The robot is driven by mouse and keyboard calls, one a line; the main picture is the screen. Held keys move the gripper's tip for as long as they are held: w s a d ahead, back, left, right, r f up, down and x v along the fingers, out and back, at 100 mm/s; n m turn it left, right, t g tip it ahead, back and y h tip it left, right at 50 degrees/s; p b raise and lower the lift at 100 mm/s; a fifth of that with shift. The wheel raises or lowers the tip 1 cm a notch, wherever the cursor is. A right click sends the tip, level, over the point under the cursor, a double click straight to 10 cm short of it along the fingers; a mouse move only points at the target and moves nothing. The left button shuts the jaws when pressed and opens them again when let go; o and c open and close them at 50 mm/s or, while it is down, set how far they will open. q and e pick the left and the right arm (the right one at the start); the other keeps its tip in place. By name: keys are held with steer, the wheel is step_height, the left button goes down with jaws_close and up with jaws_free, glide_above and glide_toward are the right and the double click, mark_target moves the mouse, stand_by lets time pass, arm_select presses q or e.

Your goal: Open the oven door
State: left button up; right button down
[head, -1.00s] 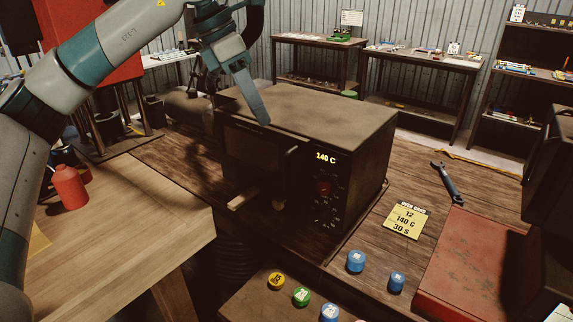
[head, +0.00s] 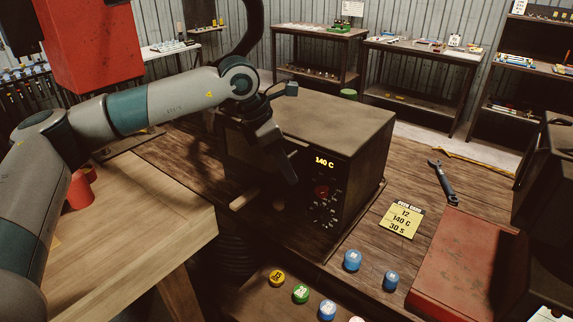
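The oven (head: 335,122) is a dark, worn box on the wooden bench, its display reading 140 C. My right gripper is not in view.
A yellow note (head: 402,219) reading 12, 140 C, 30 S lies right of the oven, near a wrench (head: 443,180) and a red case (head: 465,258). Several coloured caps (head: 301,293) stand in front. A light wooden table (head: 130,225) is at left.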

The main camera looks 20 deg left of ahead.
arm_select(q)
steer(key=shift+w+d+f, duration=0.1)
steer(key=shift+d+f, duration=0.05)
steer(key=shift+f, duration=0.25)
jaws_close()
